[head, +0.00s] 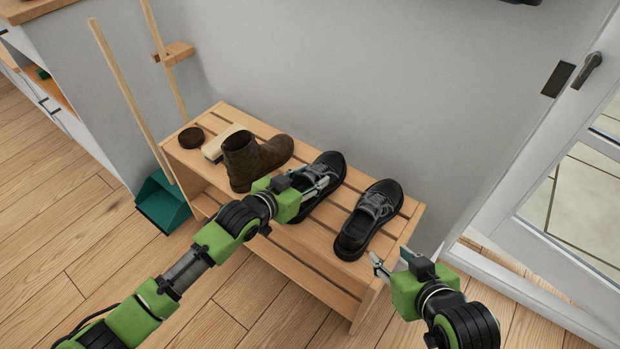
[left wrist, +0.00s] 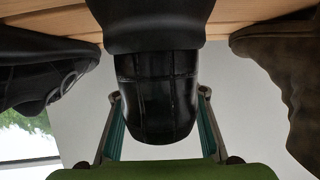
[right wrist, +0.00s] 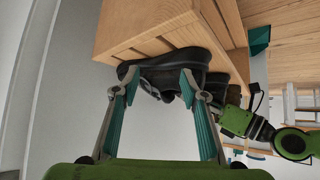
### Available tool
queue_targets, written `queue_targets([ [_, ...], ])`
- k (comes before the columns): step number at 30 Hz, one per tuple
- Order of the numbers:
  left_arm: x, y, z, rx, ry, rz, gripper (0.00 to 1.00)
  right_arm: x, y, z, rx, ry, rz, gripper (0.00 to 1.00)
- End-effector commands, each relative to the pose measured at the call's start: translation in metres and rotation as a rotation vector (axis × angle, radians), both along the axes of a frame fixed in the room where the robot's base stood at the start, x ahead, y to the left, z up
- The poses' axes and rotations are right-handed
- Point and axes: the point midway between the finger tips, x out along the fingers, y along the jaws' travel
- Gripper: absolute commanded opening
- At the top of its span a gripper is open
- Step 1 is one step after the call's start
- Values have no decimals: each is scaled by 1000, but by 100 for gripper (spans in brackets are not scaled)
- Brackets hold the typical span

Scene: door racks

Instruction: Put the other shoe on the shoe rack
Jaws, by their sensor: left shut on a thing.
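One black shoe with grey laces (head: 329,164) is at the slatted top of the wooden shoe rack (head: 410,213), between a brown boot and the other black shoe. My left gripper (head: 315,184) is shut on this shoe, and its fingers lie on both sides of it in the left wrist view (left wrist: 157,105). Whether its sole bears fully on the slats is hard to tell. The matching black shoe (head: 371,217) stands on the rack to its right, apart from it. My right gripper (head: 389,255) is open and empty just off the rack's right end.
A brown boot (head: 255,158), a brush (head: 222,143) and a dark round tin (head: 191,137) occupy the rack's left part. A green dustpan (head: 162,203) stands on the floor at left. The wall is close behind; a glass door (head: 580,160) is at right.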

Motion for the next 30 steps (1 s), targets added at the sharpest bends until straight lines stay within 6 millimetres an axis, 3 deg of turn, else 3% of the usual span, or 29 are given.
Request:
queue_targets([
  [8,0,0,0,-1,-1,-1,12,1,0,1,1,-5,0,40],
  [9,0,0,-2,0,0,0,41,2,1,1,2,-9,0,40],
  [11,0,0,-1,0,0,-1,56,2,1,1,2,-9,0,40],
  [24,-2,1,2,1,1,0,56,0,0,1,0,2,0,40],
  [30,-15,11,9,1,2,0,56,-31,-10,-19,-33,153,-11,40],
])
